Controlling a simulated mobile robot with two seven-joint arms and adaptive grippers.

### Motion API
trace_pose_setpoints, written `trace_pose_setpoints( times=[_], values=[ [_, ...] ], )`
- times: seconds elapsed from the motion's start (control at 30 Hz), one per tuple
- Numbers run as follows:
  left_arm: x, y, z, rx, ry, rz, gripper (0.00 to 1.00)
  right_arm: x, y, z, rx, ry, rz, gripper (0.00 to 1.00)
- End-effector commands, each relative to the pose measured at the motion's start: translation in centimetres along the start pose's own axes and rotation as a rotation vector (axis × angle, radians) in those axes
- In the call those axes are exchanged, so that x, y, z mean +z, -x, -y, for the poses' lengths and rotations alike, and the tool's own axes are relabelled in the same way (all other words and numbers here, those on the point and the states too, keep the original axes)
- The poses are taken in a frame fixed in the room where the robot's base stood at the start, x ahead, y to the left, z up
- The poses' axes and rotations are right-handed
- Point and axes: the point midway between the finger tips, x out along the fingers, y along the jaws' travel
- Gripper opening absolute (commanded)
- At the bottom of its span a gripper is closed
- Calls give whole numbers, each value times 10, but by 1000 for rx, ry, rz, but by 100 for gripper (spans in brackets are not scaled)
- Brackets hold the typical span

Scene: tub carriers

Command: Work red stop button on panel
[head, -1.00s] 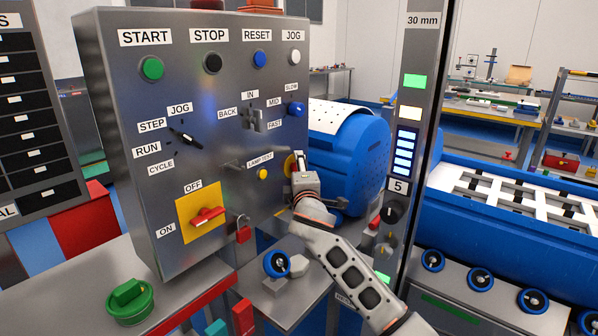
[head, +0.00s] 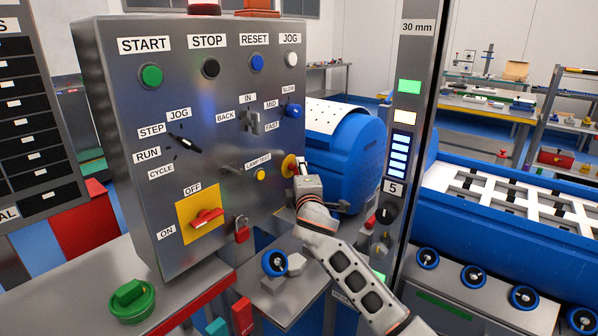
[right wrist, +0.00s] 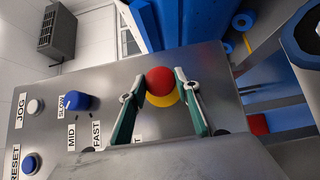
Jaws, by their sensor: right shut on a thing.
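The red stop button (right wrist: 160,79) is a round red head on a yellow base (right wrist: 166,98), on the right edge of the grey panel (head: 130,120). In the head view the yellow base (head: 288,166) shows, but my gripper hides the red head. My right gripper (right wrist: 159,84) has a finger on each side of the red head and is shut on it. In the head view the right gripper (head: 300,170) is at the panel's right edge, its arm coming from the lower right. My left gripper is in neither view.
The panel also holds a black STOP button (head: 211,68), a yellow lamp test button (head: 260,175) and a red rotary switch (head: 206,217). A blue drum (head: 345,155) is close behind the gripper. A grey post (head: 405,130) stands to its right.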

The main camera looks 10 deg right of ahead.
Motion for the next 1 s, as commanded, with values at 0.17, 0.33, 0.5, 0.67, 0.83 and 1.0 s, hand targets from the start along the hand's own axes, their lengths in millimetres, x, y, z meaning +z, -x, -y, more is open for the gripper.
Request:
trace_pose_setpoints(
  times=[0.17, 0.33, 0.5, 0.67, 0.83, 1.0],
  values=[
    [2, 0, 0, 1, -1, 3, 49, 1, 0, 2, -3, 3, 3, 49],
    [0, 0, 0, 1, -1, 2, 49, 1, 0, 2, -2, 2, 3, 49],
    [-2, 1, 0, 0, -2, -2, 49, 1, 3, 2, -2, 2, 2, 49],
    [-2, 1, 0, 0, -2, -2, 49, 0, 20, 2, -3, 0, 1, 49],
    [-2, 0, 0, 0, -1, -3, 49, 1, 50, 3, -3, -1, 1, 49],
    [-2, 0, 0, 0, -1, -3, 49, 1, 83, 3, -4, 0, 2, 49]
  ],
)
